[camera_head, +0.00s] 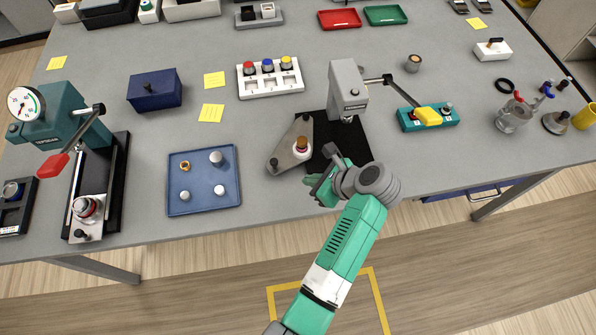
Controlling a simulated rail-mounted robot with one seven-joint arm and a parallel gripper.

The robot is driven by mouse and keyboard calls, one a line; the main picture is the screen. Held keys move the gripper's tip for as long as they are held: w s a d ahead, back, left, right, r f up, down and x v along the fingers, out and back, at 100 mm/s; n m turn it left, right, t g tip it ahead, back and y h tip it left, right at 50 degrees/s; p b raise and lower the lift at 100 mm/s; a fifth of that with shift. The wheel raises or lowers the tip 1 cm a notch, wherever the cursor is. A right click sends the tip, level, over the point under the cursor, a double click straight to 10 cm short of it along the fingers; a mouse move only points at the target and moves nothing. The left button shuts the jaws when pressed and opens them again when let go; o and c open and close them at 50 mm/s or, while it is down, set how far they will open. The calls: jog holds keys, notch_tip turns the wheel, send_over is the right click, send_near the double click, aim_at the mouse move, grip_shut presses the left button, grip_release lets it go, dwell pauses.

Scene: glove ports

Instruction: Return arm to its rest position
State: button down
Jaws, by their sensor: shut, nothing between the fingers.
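My green arm reaches up from the bottom of the head view. My gripper (322,180) is shut and empty, low over the front part of the table. The wrist hides part of the mat's front and of the table edge. I cannot tell whether the fingers touch anything.
A grey press (347,88) stands behind my gripper. A blue tray (204,205) with small parts lies to its left, and a teal lever press (60,120) stands farther left. The floor (470,260) in front is clear.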

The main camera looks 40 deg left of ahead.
jog(key=shift+v, duration=1.2)
jog(key=shift+s, duration=0.1)
jog(key=w+d+r+n+t+h, duration=0.1)
jog(key=w+d+r+n+t, duration=0.25)
jog(key=r, duration=0.45)
jog(key=w+d+r+n+t+h, duration=0.1)
jog(key=w+d+r+n+t, duration=0.15)
jog(key=r+t, duration=0.45)
jog(key=w+d+r+n+t+h, duration=0.1)
jog(key=w+d+r+n+t, duration=0.2)
jog(key=r, duration=0.7)
jog(key=s+d+r+n+t+h, duration=0.2)
jog(key=s+d+r+n+t, duration=0.15)
jog(key=s+r, duration=0.45)
jog(key=s+d+r+n+t+h, duration=0.2)
jog(key=s+d+r+t, duration=0.15)
jog(key=r, duration=0.85)
jog(key=s+d+r+n+t+h, duration=0.25)
jog(key=s+r+t, duration=0.25)
jog(key=r, duration=0.6)
notch_tip(320, 180, up, 16)
jog(key=p, duration=1.6)
jog(key=shift+s+y, duration=0.2)
jog(key=shift+y, duration=0.25)
